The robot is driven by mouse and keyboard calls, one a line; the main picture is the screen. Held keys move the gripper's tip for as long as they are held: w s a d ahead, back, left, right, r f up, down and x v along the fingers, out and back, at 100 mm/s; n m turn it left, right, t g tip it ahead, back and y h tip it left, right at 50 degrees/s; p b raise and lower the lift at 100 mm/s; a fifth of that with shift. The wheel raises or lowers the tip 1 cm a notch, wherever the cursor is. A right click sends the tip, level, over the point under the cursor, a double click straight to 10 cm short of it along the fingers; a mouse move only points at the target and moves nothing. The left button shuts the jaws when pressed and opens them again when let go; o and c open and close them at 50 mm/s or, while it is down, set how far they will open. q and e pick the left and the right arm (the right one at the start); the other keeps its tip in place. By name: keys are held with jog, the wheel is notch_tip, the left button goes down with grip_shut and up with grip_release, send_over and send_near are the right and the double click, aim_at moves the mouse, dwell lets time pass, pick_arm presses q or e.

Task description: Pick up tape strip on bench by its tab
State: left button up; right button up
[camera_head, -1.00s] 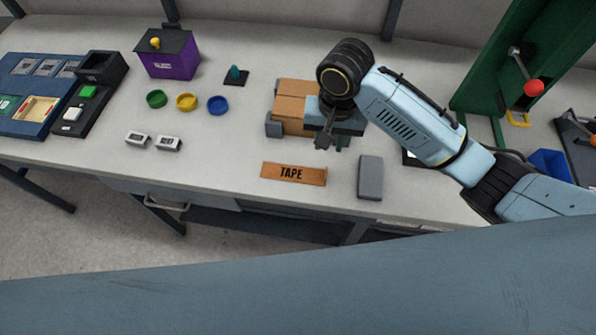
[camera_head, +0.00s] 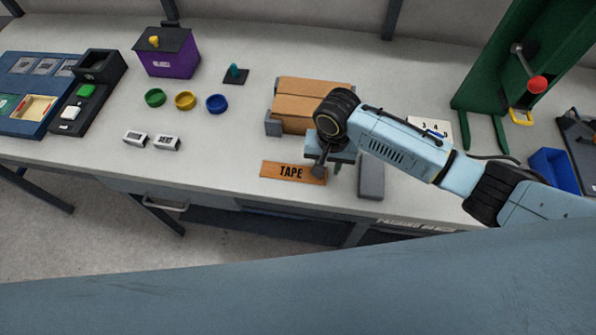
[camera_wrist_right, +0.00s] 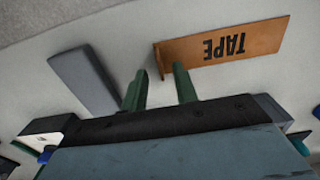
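The tape strip (camera_head: 285,171) is a flat orange-brown piece marked TAPE, lying near the front edge of the bench. In the right wrist view it (camera_wrist_right: 226,45) appears upside down, and its near end has a narrow folded edge, perhaps the tab (camera_wrist_right: 159,59). My right gripper (camera_head: 321,169) is over the strip's right end in the head view. In the wrist view its two green fingers (camera_wrist_right: 158,75) are apart and empty, with the folded edge showing just past the gap between their tips. I cannot tell the height left above it. My left gripper is not in view.
A grey block (camera_head: 371,178) lies just right of the strip, close to my gripper. A cardboard box (camera_head: 300,108) stands behind my gripper. Two small white blocks (camera_head: 166,143) and coloured rings (camera_head: 185,100) are further left. The bench between them and the strip is clear.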

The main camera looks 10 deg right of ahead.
jog(key=shift+f, duration=0.65)
grip_shut()
